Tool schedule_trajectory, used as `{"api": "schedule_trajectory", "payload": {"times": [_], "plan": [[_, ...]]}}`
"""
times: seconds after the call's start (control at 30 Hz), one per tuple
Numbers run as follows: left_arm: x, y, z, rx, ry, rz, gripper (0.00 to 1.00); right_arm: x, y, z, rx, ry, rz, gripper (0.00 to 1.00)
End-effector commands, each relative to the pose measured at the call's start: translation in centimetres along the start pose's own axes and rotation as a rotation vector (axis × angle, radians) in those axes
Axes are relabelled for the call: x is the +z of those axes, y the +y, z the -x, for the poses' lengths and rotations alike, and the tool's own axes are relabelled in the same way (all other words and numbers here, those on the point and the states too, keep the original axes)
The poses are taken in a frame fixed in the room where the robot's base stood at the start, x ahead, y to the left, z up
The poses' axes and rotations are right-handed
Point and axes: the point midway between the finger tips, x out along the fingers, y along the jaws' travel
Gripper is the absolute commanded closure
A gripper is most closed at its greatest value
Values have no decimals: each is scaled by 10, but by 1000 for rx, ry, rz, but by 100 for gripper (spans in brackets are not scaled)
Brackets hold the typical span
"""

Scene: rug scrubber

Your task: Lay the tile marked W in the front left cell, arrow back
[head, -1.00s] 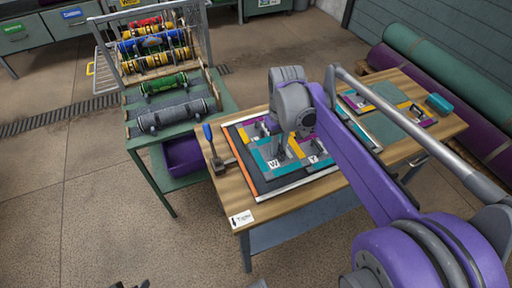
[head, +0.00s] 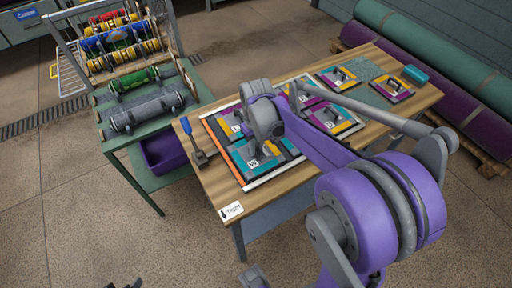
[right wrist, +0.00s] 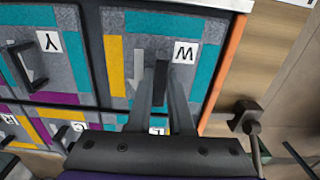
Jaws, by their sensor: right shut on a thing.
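The tile marked W (head: 253,164) is a grey carpet square with teal and yellow strips, in the frame's (head: 270,181) front left corner. In the right wrist view the W tile (right wrist: 186,52) lies by the orange edge, apparently level with its neighbours; whether it is fully down I cannot tell. My right gripper (head: 258,158) is shut on its upright handle, as the right wrist view shows (right wrist: 160,85). A dark tip at the bottom edge may be my left gripper (head: 128,284).
Other handled tiles lie in the frame and on the table (head: 220,185). A scraper-like tool (head: 195,145) is left of the frame. A green roller stand (head: 125,140) is left.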

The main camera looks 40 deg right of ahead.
Motion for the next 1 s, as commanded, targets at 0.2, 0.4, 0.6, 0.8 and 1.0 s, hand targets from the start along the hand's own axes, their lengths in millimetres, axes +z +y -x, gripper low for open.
{"api": "schedule_trajectory", "payload": {"times": [0.2,0.4,0.6,0.8,1.0], "plan": [[0,0,0,0,0,0,41,0,0,0,0,0,0,100],[1,0,-2,0,-1,0,41,0,0,-4,0,0,0,70],[1,0,-2,0,-1,0,41,0,0,-3,0,0,0,51],[1,0,-1,0,0,0,41,0,0,-2,0,0,0,51],[-2,0,3,0,1,0,41,0,0,19,0,0,0,51]]}}
